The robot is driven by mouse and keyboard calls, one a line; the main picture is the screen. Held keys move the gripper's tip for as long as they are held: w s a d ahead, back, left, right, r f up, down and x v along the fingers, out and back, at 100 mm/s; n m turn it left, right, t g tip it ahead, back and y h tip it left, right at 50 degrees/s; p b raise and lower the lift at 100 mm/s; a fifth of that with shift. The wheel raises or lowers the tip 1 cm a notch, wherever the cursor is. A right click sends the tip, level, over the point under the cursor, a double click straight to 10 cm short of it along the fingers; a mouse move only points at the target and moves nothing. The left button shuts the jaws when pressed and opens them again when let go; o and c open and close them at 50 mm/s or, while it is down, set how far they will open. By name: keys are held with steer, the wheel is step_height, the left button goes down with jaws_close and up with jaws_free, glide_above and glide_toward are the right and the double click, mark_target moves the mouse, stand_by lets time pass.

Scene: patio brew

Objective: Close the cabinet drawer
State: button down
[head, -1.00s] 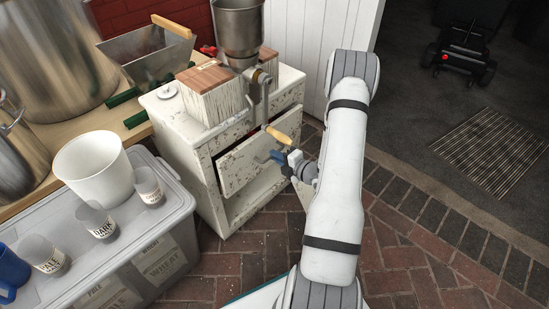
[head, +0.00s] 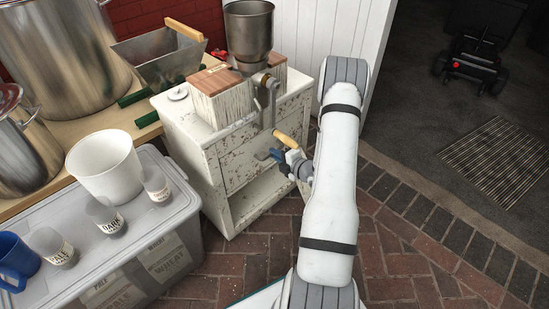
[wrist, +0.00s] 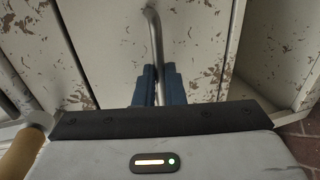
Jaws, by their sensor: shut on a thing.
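The white cabinet (head: 222,197) with chipped paint stands left of my arm in the head view. Its drawer (head: 243,168) now sits about flush with the cabinet front, with no open gap seen above it. My gripper (head: 279,156) is at the drawer front. In the wrist view my gripper's blue fingers (wrist: 160,88) are shut around the bent metal drawer handle (wrist: 153,30). The drawer's chipped front fills the upper part of that view.
A grain mill (head: 249,38) stands on the cabinet, and its wooden crank handle (head: 286,138) hangs just above my gripper. A grey bin (head: 190,215) with a white bucket (head: 104,168) and cups stands at left. The brick floor (head: 400,245) at right is clear.

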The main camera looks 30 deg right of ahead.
steer(key=c, duration=1.6)
jaws_free()
steer(key=shift+w, duration=0.25)
steer(key=shift+o, duration=0.4)
steer(key=shift+s, duration=0.1)
steer(key=p+v, duration=0.2)
steer(key=v, duration=0.5)
steer(key=shift+s+p, duration=0.35)
steer(key=shift+d, duration=0.15)
